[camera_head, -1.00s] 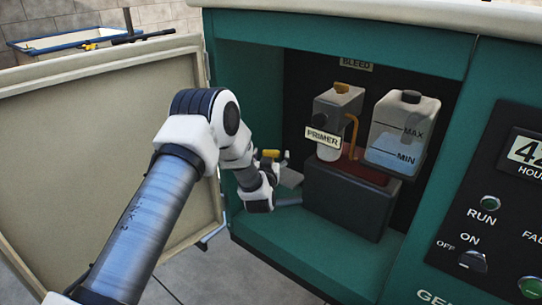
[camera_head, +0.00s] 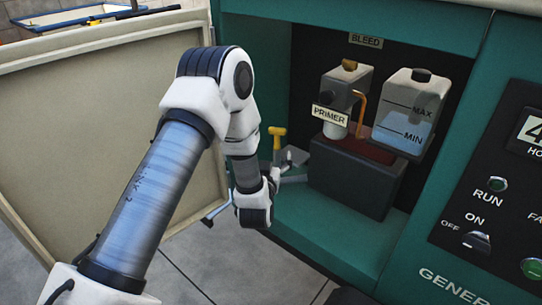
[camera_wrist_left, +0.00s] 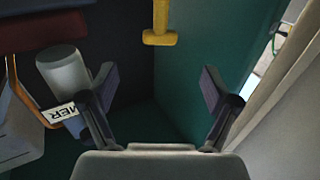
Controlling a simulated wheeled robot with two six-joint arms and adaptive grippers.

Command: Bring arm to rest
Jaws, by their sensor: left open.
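My left arm comes in from the left, its wrist bent down in front of the opening of the green cabinet (camera_head: 330,238). My left gripper (camera_head: 288,168) is partly hidden by its wrist and points into the cabinet. In the left wrist view (camera_wrist_left: 158,88) its two fingers stand apart with nothing between them. A yellow T-shaped handle (camera_head: 277,137) is beyond the gripper; it also shows in the left wrist view (camera_wrist_left: 160,38), apart from the fingers. My right gripper is not seen.
The open beige door (camera_head: 90,110) stands left of the arm. Inside the cabinet are the primer unit (camera_head: 343,85), a clear tank (camera_head: 411,110) and a dark box (camera_head: 355,180). A control panel (camera_head: 510,200) is at right. A blue-rimmed bin (camera_head: 80,16) is behind the door.

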